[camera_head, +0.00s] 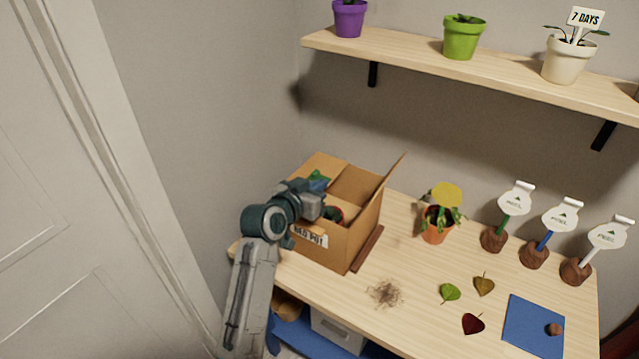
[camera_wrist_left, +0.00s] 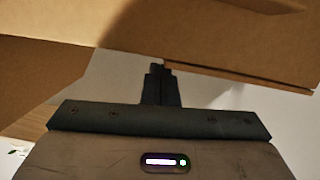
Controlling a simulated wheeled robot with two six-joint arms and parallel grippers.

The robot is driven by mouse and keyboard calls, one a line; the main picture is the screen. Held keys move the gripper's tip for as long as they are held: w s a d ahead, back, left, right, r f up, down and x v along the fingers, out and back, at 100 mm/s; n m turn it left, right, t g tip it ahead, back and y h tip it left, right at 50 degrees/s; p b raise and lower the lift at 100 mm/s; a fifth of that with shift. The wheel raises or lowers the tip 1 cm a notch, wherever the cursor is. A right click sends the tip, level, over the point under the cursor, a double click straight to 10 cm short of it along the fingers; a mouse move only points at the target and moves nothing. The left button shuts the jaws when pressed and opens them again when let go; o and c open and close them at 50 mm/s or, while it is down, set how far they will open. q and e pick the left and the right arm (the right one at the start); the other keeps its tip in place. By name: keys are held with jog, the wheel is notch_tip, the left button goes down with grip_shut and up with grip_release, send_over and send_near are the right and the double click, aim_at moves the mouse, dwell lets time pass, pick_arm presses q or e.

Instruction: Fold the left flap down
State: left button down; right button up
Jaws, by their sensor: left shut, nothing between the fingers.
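An open cardboard box (camera_head: 350,238) with a "RED POT" label stands at the back left of the table. Its right flap (camera_head: 391,178) sticks up and outward. Cardboard at the box's left and back side (camera_head: 322,162) shows behind my arm and looks raised; I cannot tell exactly which flap it is.
A drooping plant in an orange pot (camera_head: 436,232) stands right of the box. Several leaves, a dry clump (camera_head: 384,293), a blue mat (camera_head: 533,326) and labelled stakes (camera_head: 515,200) lie or stand further right. A shelf (camera_head: 480,72) with pots hangs above.

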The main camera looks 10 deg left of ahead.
pick_arm(q)
jog(key=shift+f, duration=0.5)
pick_arm(e)
jog(key=shift+a+f, duration=0.2)
jog(key=shift+a, duration=0.4)
jog(key=shift+w+d, duration=0.1)
jog(key=shift+d, duration=0.4)
jog(key=shift+r, duration=0.1)
